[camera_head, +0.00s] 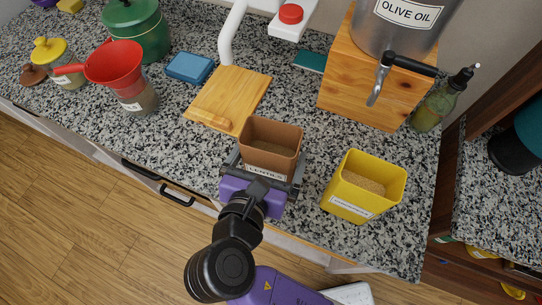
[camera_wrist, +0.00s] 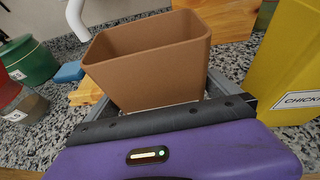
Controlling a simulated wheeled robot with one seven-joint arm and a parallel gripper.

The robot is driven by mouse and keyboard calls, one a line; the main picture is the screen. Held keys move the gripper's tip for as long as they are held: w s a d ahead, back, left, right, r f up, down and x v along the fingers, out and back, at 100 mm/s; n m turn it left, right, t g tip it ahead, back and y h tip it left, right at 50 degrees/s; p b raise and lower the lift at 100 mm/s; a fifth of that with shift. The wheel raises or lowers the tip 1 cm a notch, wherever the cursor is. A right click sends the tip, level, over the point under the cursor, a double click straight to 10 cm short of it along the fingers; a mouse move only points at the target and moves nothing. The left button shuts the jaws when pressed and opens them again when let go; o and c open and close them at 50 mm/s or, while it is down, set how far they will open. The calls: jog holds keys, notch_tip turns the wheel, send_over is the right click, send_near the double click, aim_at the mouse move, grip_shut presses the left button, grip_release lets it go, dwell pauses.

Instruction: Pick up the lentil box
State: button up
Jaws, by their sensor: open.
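The lentil box (camera_head: 269,148) is a brown, open-topped box with a white label reading LENTILS. It stands on the speckled counter near its front edge and holds a brownish fill. It also shows in the wrist view (camera_wrist: 150,65), large and in the upper middle. My gripper (camera_head: 264,166), with a purple body, is at the near side of the box. Its grey fingers are open and reach along the left and right sides of the box. I cannot tell whether they touch it. The box's lower part is hidden behind my gripper in the wrist view.
A yellow chickpea box (camera_head: 352,205) stands close on the right. A wooden board (camera_head: 228,97) lies behind, with a blue box (camera_head: 190,67) beside it. A wooden block (camera_head: 365,85) bears a metal olive oil container. A red funnel (camera_head: 115,64) tops a jar at left.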

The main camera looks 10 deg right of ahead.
jog(key=shift+x, duration=1.5)
jog(key=shift+c, duration=0.2)
jog(key=shift+r, duration=0.1)
jog(key=c, duration=1.4)
jog(key=shift+c, duration=1.2)
jog(key=shift+r, duration=0.1)
